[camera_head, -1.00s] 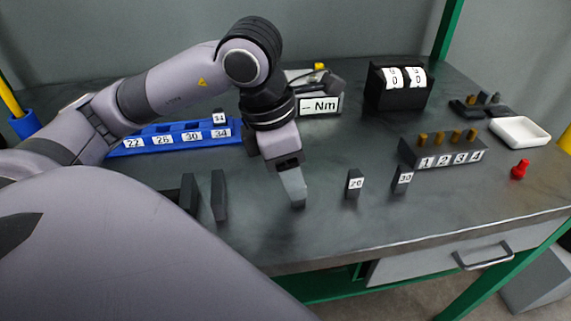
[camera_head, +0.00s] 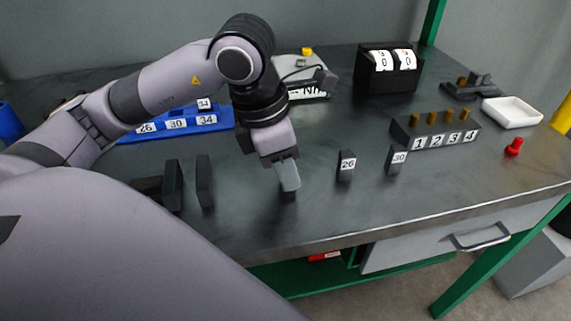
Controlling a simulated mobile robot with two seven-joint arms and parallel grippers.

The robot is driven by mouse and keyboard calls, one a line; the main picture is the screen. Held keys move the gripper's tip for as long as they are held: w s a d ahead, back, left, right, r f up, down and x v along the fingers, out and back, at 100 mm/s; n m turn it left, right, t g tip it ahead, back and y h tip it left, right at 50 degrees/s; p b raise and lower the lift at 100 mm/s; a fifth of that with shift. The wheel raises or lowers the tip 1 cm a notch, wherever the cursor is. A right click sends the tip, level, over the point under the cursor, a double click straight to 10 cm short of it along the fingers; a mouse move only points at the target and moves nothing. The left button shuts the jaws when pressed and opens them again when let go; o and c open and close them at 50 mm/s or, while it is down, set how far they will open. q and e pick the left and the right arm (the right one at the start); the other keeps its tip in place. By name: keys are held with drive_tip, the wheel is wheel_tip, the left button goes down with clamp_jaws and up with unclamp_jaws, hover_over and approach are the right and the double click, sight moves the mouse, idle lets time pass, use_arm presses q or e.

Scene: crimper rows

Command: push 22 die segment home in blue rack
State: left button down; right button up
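My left gripper (camera_head: 288,178) points down over the middle of the table, left of the loose segment labelled 26. Its pale finger is seen from the side, so the gap between the fingers is hidden. A small dark block (camera_head: 289,196) shows just below the fingertip. No label on it is visible, and I cannot tell whether it is gripped. The blue rack (camera_head: 133,138) lies behind my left arm. Its labels 26, 30 and 34 show, with a dark segment (camera_head: 205,104) standing behind the 34 label. My arm hides the rack's left end. My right gripper is not in view.
Loose segments labelled 26 (camera_head: 346,166) and 30 (camera_head: 397,160) stand right of my gripper. Black upright plates (camera_head: 205,182) stand to its left. A numbered block (camera_head: 407,132), white tray (camera_head: 511,112) and red knob (camera_head: 514,146) are farther right. The front middle table is clear.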

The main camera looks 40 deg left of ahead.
use_arm(q)
drive_tip(key=shift+r, duration=0.15)
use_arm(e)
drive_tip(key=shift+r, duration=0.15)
use_arm(q)
drive_tip(key=shift+r+p, duration=1.4)
drive_tip(key=shift+r, duration=0.5)
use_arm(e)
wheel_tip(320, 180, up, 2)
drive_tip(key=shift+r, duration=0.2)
use_arm(q)
drive_tip(key=shift+a, duration=0.1)
